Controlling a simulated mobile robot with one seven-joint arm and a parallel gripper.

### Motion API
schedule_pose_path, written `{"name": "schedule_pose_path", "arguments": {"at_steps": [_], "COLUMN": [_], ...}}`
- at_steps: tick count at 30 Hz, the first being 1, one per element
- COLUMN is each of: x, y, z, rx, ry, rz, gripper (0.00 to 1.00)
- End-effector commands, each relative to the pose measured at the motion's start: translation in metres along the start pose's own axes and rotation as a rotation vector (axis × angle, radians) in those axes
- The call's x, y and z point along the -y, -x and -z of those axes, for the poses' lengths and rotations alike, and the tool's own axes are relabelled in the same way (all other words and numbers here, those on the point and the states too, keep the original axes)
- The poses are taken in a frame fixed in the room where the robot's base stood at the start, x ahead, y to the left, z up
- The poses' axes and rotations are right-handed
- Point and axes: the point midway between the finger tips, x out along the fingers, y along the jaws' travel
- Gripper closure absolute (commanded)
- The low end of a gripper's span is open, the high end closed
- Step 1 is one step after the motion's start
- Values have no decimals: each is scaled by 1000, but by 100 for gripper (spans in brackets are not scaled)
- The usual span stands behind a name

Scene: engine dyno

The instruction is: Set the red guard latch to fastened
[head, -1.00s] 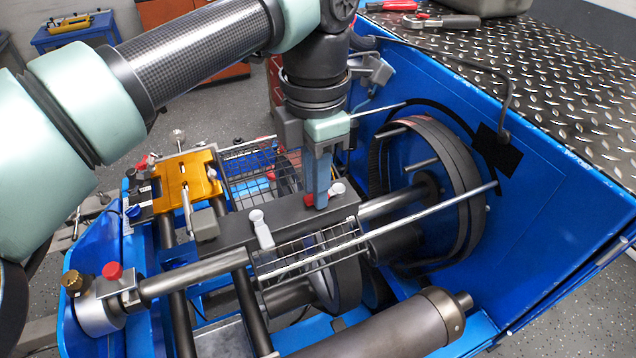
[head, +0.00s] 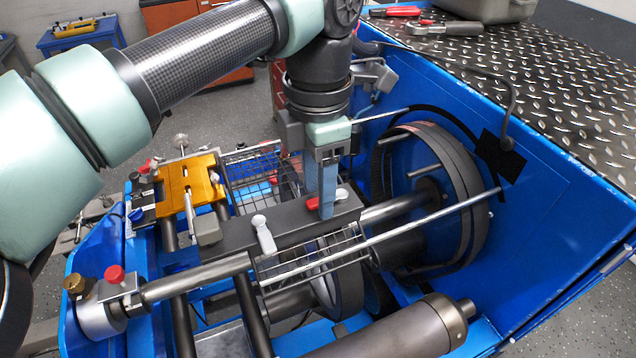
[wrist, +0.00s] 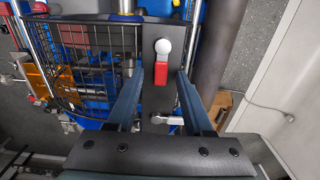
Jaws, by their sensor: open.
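The red guard latch (head: 313,203) sits on the dark grey bar across the wire guard, partly hidden by my gripper. In the wrist view the latch (wrist: 161,74) is a red lever with a round white end, pointing along the picture's vertical. My gripper (head: 322,200) points down over it. In the wrist view my gripper (wrist: 160,76) is open, one finger on each side of the red lever, with gaps on both sides. Whether the fingertips reach down to the lever's height is hard to tell.
A similar white lever (head: 264,236) stands on the same bar, to the left. The wire mesh guard (head: 312,255), a long steel rod (head: 400,228) and a large dark wheel (head: 440,200) are close around. An orange block (head: 190,182) lies left.

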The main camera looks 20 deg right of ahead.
Motion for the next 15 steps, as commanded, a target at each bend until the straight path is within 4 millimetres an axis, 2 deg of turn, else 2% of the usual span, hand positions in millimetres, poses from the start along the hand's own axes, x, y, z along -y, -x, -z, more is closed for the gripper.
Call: {"name": "schedule_pose_path", "arguments": {"at_steps": [5, 8, 15], "x": [0, -1, -1], "y": [4, 14, 66], "z": [0, 0, 0], "rx": [0, -2, 0], "ry": [1, 2, 2], "rz": [0, -2, -4], "gripper": [48, 48, 48]}}
